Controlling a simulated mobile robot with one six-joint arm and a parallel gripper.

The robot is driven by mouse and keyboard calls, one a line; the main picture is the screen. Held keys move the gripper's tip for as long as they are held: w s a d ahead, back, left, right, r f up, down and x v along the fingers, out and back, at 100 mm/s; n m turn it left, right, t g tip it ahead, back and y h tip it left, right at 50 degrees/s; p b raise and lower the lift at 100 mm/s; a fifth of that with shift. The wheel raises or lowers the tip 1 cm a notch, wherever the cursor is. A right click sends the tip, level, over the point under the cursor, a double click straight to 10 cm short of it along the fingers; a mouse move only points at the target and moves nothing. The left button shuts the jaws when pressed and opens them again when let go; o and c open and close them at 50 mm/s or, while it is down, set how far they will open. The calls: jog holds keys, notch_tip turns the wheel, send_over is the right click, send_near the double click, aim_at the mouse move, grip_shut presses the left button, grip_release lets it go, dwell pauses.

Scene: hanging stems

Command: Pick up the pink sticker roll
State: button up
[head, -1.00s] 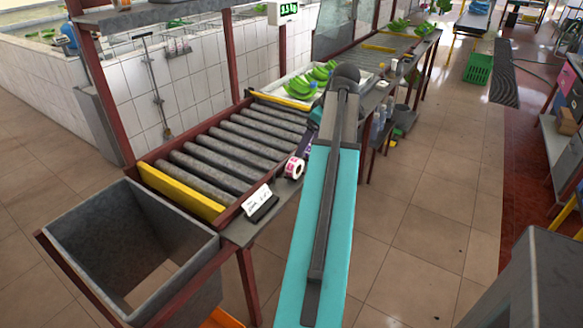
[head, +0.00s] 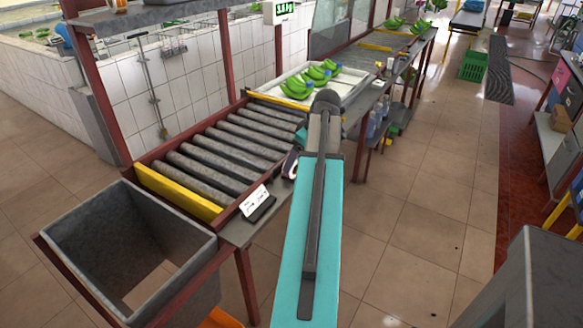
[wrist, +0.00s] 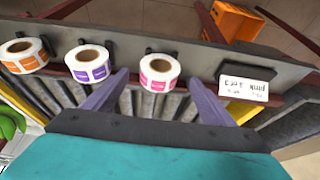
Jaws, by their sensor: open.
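The pink sticker roll (wrist: 159,72), white with pink labels and a brown core, sits on the grey ledge beside the rollers. In the wrist view it lies in the gap between the fingertips of my gripper (wrist: 158,78), with space on both sides. My gripper is open and holds nothing. In the head view my teal arm hides most of the gripper, and the roll is almost wholly covered. A purple roll (wrist: 89,64) and an orange roll (wrist: 23,55) stand on the same ledge, left of the pink one in the wrist view.
A white card (wrist: 244,86) with handwriting stands on the ledge beside the pink roll; the head view shows it too (head: 257,199). The roller conveyor (head: 225,150) runs alongside. A grey bin (head: 130,235) is at its near end. Bananas (head: 310,78) lie in a tray farther back.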

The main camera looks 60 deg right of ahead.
jog(key=shift+f, duration=0.2)
jog(key=shift+w, duration=0.1)
jog(key=shift+p+x, duration=0.65)
jog(key=shift+x, duration=1.95)
jog(key=shift+w, duration=0.1)
jog(key=c, duration=1.3)
